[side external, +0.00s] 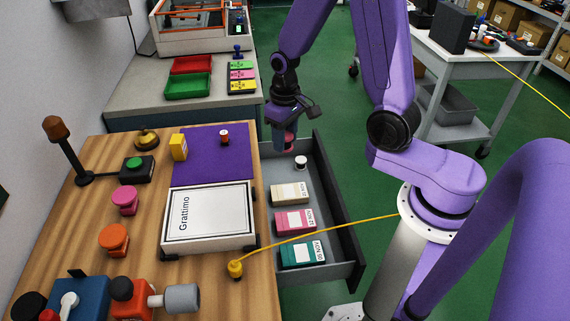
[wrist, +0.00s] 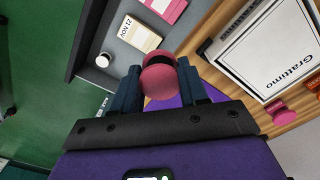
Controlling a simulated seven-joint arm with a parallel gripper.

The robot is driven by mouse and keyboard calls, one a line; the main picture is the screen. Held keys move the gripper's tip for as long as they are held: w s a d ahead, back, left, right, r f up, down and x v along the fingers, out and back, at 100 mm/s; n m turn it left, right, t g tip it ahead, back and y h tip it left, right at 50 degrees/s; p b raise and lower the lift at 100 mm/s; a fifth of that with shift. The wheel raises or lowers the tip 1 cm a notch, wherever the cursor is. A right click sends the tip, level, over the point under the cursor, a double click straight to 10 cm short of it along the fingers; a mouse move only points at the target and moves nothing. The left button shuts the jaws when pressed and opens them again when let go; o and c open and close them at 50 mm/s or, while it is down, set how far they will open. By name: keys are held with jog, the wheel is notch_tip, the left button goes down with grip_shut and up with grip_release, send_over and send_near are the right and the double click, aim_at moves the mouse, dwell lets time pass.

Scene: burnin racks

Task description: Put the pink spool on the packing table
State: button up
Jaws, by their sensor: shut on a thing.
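My gripper (side external: 284,143) hangs over the far end of the open grey drawer (side external: 330,218) in the side view. It is shut on a pink spool (wrist: 160,80), which shows between the two dark fingers in the wrist view; in the side view the spool (side external: 289,139) is partly hidden by a finger. The spool has a dark band. The wooden table (side external: 95,235) stands left of the drawer, with a purple mat (side external: 205,165) on its far part. I cannot tell which surface is the packing table. Another pink, spool-like piece (side external: 125,200) stands on the wood.
The drawer holds a white spool (side external: 300,162) and several labelled boxes. A framed "Grattimo" panel (side external: 210,216), a yellow box (side external: 178,147) and a small red-and-white item (side external: 224,137) are on the table. A yellow cable (side external: 320,230) crosses the drawer. The mat has free room.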

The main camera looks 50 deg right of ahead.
jog(key=w+a, duration=0.2)
jog(key=w, duration=0.2)
send_over(232, 161)
jog(key=s, duration=0.1)
notch_tip(232, 161, down, 9)
jog(key=shift+r, duration=0.1)
jog(key=shift+w+f, duration=0.25)
jog(key=shift+f, duration=0.1)
jog(key=shift+w+f, duration=0.2)
jog(key=shift+f, duration=1.5)
jog(key=o, duration=1.1)
jog(key=shift+f, duration=0.15)
jog(key=shift+o, duration=0.2)
